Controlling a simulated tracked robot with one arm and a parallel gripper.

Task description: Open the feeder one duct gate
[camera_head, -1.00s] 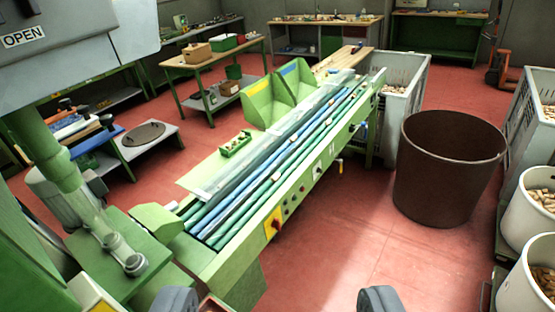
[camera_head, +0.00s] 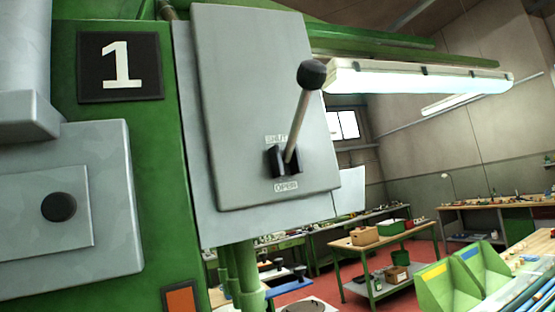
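The duct gate lever (camera_head: 299,118) is on a grey panel (camera_head: 240,90) fixed to the green machine. It has a black ball knob (camera_head: 311,74) and a pale rod that rises from a dark slotted bracket (camera_head: 288,162), leaning slightly right. A label partly hidden by the rod is above the bracket, too small to read surely. An OPEN label (camera_head: 286,186) is below it. The lever stands up, away from OPEN. A black plate with a white 1 (camera_head: 120,66) is left of the panel. My gripper does not show in this view.
A grey box with a dark round knob (camera_head: 59,207) juts from the machine at left. A lit tube lamp (camera_head: 415,77) appears behind the knob, to the right. Workbenches (camera_head: 385,240) and green bins (camera_head: 455,282) stand farther back at lower right.

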